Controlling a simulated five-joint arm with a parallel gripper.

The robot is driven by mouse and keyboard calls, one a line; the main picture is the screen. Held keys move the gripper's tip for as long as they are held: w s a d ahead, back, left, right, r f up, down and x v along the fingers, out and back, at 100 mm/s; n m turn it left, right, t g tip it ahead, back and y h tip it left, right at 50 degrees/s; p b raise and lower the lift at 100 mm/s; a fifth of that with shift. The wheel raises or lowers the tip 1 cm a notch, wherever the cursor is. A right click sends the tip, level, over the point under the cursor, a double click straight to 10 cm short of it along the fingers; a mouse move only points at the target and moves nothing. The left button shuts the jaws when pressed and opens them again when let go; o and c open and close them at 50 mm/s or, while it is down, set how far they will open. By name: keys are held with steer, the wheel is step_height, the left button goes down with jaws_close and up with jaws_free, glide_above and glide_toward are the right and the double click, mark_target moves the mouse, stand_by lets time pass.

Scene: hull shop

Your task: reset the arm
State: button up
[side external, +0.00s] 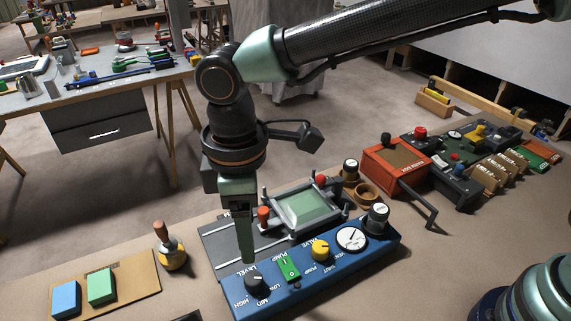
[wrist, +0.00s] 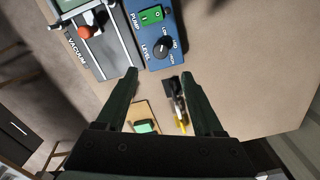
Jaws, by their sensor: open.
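My gripper (wrist: 167,85) is open in the wrist view, with its two dark green fingers apart and nothing between the tips. In the side view my gripper (side external: 247,255) points down over the left end of the blue control panel (side external: 330,275), near the black level knob (side external: 255,280). I cannot tell whether its tip touches the panel. The level knob (wrist: 162,50) shows beyond the fingertips in the wrist view, beside the green pump switch (wrist: 151,15). The side view also shows the pump switch (side external: 289,267), a yellow knob (side external: 320,249) and a white gauge (side external: 351,238) on the panel.
A grey vacuum frame (side external: 303,207) stands behind the panel. A wooden-handled tool (side external: 170,250) stands left of it. A tan board (side external: 135,275) holds a blue block (side external: 66,299) and a green block (side external: 101,286). A red box (side external: 396,168) with a crank is at right.

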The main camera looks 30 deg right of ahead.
steer(key=w+d+r+m+t+y, duration=0.1)
steer(key=w+d+r+m, duration=0.2)
steer(key=d, duration=0.6)
steer(key=w+d+r+m+t, duration=0.1)
steer(key=d+r+m, duration=0.3)
steer(key=d, duration=0.5)
steer(key=s+d+m+t, duration=0.1)
steer(key=s+d+m, duration=0.2)
steer(key=d, duration=0.5)
steer(key=s+d+m+t+h, duration=0.1)
steer(key=s+d+m+t, duration=0.1)
steer(key=d, duration=0.6)
steer(key=shift+s+d+r+m+t, duration=0.25)
steer(key=shift+s+d+m, duration=0.2)
steer(key=shift+m, duration=0.35)
steer(key=shift+a, duration=0.1)
